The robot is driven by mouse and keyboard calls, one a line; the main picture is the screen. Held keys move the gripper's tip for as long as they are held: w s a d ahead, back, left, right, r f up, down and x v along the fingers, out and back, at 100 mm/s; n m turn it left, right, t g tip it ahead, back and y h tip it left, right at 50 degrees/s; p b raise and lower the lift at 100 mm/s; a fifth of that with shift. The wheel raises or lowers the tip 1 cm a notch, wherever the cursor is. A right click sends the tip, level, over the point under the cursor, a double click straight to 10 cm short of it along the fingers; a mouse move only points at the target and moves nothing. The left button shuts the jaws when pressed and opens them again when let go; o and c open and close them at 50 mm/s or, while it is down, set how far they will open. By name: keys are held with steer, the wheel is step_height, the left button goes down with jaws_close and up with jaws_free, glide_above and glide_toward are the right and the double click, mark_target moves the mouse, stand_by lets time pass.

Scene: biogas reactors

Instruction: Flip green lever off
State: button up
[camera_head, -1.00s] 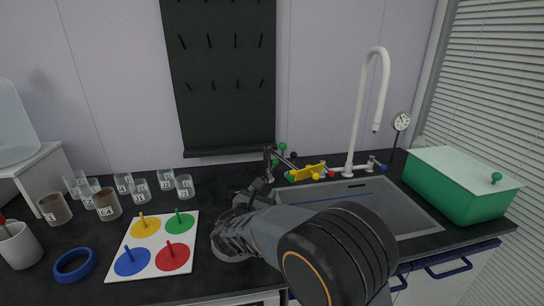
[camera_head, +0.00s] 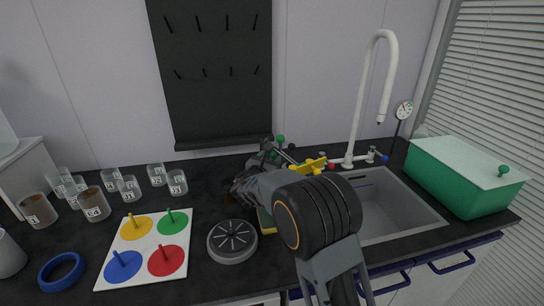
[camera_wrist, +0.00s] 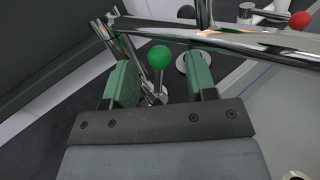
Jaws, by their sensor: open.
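The green lever's round knob (camera_wrist: 160,57) shows in the wrist view on a thin metal stem, beside chrome pipes. My gripper (camera_wrist: 161,82) is open, with one green-padded finger on each side of the knob in the picture. I see no contact, and cannot tell how deep the knob lies between the fingers. In the head view my gripper (camera_head: 266,157) is at the back of the counter, left of the sink, partly hidden by my arm. A green knob (camera_head: 280,139) shows just above it there. The lever's base is partly hidden.
A chrome pipe (camera_wrist: 250,42) crosses above the fingers in the wrist view, with a red knob (camera_wrist: 300,20) at right. A yellow handle (camera_head: 313,165) and white faucet (camera_head: 362,110) stand behind the sink (camera_head: 385,210). A grey disc (camera_head: 232,241) lies in front.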

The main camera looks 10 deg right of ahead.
steer(key=shift+x, duration=1.2)
steer(key=shift+c, duration=0.5)
jaws_close()
